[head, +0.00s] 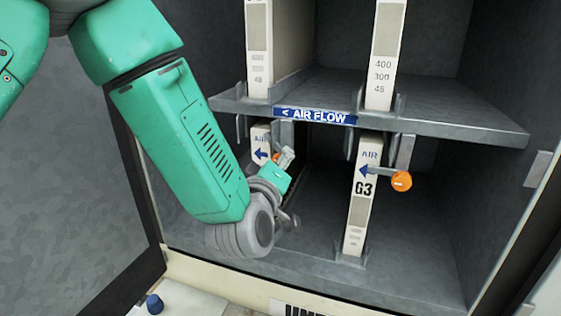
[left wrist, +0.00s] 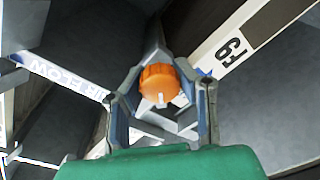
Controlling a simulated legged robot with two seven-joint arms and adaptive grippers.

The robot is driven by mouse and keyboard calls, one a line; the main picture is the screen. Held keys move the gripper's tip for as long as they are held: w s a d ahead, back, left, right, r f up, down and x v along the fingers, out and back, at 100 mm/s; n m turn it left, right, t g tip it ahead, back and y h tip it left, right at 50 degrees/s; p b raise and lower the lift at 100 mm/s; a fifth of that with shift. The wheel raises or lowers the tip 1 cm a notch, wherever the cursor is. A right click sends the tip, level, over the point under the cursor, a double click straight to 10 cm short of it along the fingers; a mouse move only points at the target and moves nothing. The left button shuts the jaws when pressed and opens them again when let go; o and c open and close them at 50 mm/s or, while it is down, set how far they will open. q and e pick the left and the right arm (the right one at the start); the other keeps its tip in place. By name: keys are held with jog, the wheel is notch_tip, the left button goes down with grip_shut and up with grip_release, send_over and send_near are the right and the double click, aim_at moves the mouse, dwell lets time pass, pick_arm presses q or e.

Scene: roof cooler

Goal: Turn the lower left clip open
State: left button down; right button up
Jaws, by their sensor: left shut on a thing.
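The lower left clip shows in the head view only as a bit of its orange knob (head: 277,157), in front of the lower left filter (head: 261,141). My left gripper (head: 284,160) is at this clip and hides most of it. In the left wrist view the orange knob (left wrist: 160,84) sits between the two fingers of my left gripper (left wrist: 162,95), which is shut on it. A grey bar runs behind the knob; how far the clip is turned I cannot tell. My right gripper is not in view.
The lower right clip (head: 401,181) has its orange knob to the right of the G3 filter (head: 360,205). A grey shelf (head: 440,112) with the AIR FLOW label (head: 315,116) lies just above. A dark door panel (head: 75,180) stands open at the left.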

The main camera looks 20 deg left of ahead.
pick_arm(q)
jog(key=shift+s+f, duration=0.1)
jog(key=shift+f, duration=0.15)
jog(key=m, duration=0.4)
jog(key=shift+d+f+m+b, duration=0.1)
jog(key=shift+m+b, duration=0.3)
jog(key=m, duration=0.4)
jog(key=shift+f, duration=0.1)
jog(key=shift+m, duration=0.4)
jog(key=shift+h, duration=0.3)
jog(key=c, duration=1.4)
grip_release()
jog(key=shift+c, duration=0.2)
jog(key=shift+o, duration=1.3)
jog(key=shift+r, duration=0.25)
jog(key=shift+t, duration=0.3)
